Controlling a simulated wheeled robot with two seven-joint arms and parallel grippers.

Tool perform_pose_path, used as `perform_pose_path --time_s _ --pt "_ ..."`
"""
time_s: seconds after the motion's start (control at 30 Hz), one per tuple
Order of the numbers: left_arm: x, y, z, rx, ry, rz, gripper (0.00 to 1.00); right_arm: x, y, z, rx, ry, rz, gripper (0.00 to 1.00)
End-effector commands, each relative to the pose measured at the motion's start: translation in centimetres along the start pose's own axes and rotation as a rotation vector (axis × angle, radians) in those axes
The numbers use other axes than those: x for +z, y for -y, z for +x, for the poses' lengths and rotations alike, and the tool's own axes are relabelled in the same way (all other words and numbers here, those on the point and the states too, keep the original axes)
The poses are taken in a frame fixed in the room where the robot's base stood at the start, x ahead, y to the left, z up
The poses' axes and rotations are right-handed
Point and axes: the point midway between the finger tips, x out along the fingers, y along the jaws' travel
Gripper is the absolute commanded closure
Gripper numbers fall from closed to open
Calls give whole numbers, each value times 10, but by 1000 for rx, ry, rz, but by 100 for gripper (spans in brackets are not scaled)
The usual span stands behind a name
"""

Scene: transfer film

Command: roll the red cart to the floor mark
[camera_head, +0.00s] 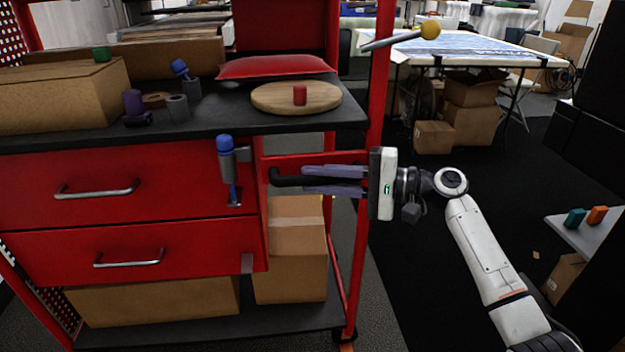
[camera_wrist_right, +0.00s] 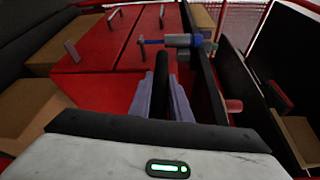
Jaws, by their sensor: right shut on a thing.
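The red cart (camera_head: 190,190) fills the left and middle of the head view, with two drawers, a dark top and red posts. Its red drawer fronts also show in the wrist view (camera_wrist_right: 98,55). My right gripper (camera_head: 305,180) reaches in from the right past the cart's right post. Its purple fingers are shut on a black handle (camera_head: 284,178) beside the drawers, also seen between the fingers in the wrist view (camera_wrist_right: 161,75). A small orange patch (camera_head: 346,347) shows on the floor by the right caster; I cannot tell if it is the floor mark. My left gripper is out of view.
A round wooden board (camera_head: 270,97) with a red cylinder (camera_head: 300,95), a red cushion (camera_head: 275,67) and several small parts lie on the cart top. Cardboard boxes (camera_head: 298,245) stand on its lower shelf. Dark floor right of the cart is mostly clear behind my arm.

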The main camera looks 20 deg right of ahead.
Motion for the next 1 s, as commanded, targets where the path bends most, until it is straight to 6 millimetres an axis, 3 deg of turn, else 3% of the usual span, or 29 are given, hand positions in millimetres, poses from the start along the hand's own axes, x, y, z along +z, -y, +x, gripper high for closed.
perform_pose_path --time_s 0.4,0.43,0.53,0.83,1.0 --pt "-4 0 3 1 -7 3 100 -2 0 -2 0 -2 -1 100" --pt "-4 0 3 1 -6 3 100 -2 0 -2 0 -2 -1 78" --pt "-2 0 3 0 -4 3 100 -1 0 -2 0 -2 -1 64" --pt "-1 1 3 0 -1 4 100 -1 0 -3 0 -1 0 64" --pt "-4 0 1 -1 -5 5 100 -1 0 -24 1 -3 -1 64"
